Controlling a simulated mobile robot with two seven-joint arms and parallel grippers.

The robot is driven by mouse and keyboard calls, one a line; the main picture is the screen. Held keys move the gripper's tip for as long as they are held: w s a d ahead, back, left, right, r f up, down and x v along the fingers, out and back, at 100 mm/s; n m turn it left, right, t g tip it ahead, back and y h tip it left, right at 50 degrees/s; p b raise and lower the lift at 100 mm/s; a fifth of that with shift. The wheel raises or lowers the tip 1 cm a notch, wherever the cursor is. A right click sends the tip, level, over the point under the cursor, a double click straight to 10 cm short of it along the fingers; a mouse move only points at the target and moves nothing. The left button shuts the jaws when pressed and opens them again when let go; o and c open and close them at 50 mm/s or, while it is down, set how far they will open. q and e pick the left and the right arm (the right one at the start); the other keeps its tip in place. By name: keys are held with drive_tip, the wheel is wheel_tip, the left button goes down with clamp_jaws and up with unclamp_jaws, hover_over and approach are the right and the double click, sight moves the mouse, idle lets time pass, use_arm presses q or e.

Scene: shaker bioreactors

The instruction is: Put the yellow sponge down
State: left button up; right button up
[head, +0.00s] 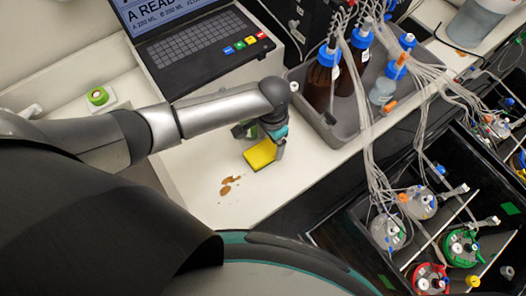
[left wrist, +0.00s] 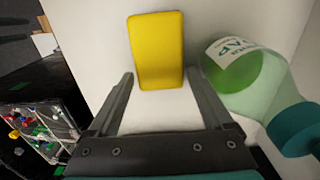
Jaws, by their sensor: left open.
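The yellow sponge (head: 261,154) rests on the white bench beside a brown stain (head: 228,186) in the head view. In the left wrist view the sponge (left wrist: 157,50) lies ahead of my left gripper (left wrist: 158,90), whose two fingers are apart. In the head view my left gripper (head: 262,132) is right at the sponge and partly hides its far side. Nothing shows between the fingers apart from the sponge beyond their tips. My right gripper is in neither view.
A green bottle with a teal cap (left wrist: 250,75) is close beside the right finger in the left wrist view. A grey tray (head: 338,130) with brown bottles stands right of the gripper, and a laptop (head: 200,45) behind. The bench near the stain is free.

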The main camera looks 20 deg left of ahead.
use_arm(q)
drive_tip(key=shift+f, duration=0.7)
drive_tip(key=shift+c, duration=0.2)
drive_tip(key=c, duration=1.1)
drive_tip(key=shift+o, duration=0.2)
drive_tip(key=shift+r, duration=0.15)
